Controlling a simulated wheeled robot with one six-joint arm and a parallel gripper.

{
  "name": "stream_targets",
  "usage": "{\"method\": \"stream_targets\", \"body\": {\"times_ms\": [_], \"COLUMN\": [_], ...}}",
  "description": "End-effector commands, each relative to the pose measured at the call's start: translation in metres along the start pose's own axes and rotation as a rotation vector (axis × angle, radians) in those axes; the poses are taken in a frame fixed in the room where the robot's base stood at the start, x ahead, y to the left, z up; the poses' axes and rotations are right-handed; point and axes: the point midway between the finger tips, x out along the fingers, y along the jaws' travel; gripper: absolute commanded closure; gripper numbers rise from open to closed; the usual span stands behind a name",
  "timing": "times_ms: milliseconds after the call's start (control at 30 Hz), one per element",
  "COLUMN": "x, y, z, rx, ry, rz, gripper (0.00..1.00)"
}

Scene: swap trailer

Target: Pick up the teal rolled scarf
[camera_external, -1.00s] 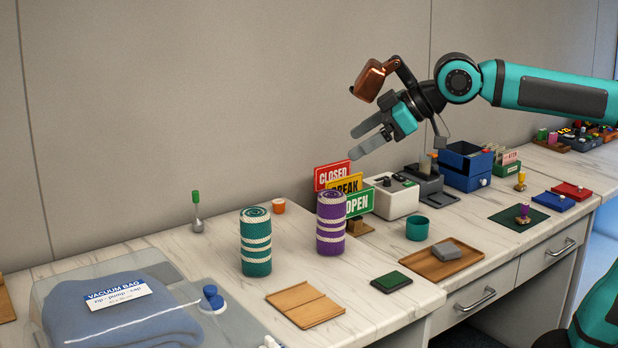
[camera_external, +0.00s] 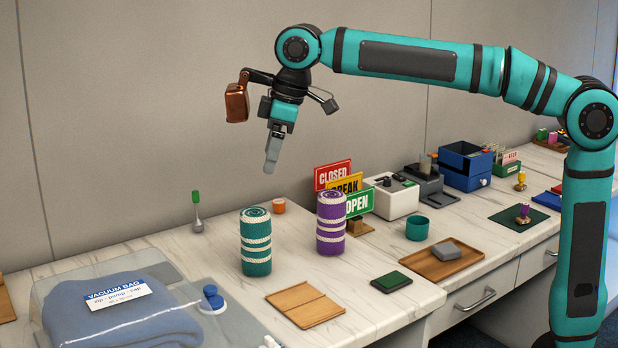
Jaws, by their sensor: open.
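The teal rolled scarf (camera_external: 256,243) stands upright on the counter, with white bands and a spiral top. A purple rolled scarf (camera_external: 331,223) of like shape stands upright to its right. My gripper (camera_external: 271,168) is open and empty, pointing down in the air above the scarves. In the picture it shows above and slightly right of the teal scarf, apart from it. Its fingers are seen edge-on and overlap, so the gap between them is hidden.
A wooden board (camera_external: 305,308) lies in front of the scarves. A vacuum bag (camera_external: 150,310) lies left.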

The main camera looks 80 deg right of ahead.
Motion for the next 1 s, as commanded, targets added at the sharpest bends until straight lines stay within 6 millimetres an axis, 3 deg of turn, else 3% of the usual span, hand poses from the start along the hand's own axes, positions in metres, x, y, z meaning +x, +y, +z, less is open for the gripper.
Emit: {"method": "stream_targets", "body": {"times_ms": [167,700,1000], "x": [0.018,0.109,0.126], "y": [0.0,0.001,0.001], "z": [-0.001,0.0,0.001], "rx": [-0.001,0.0,0.0], "ry": [-0.008,-0.006,-0.004], "rz": [-0.003,-0.002,-0.001], "gripper": [0.17,0.17,0.17]}}
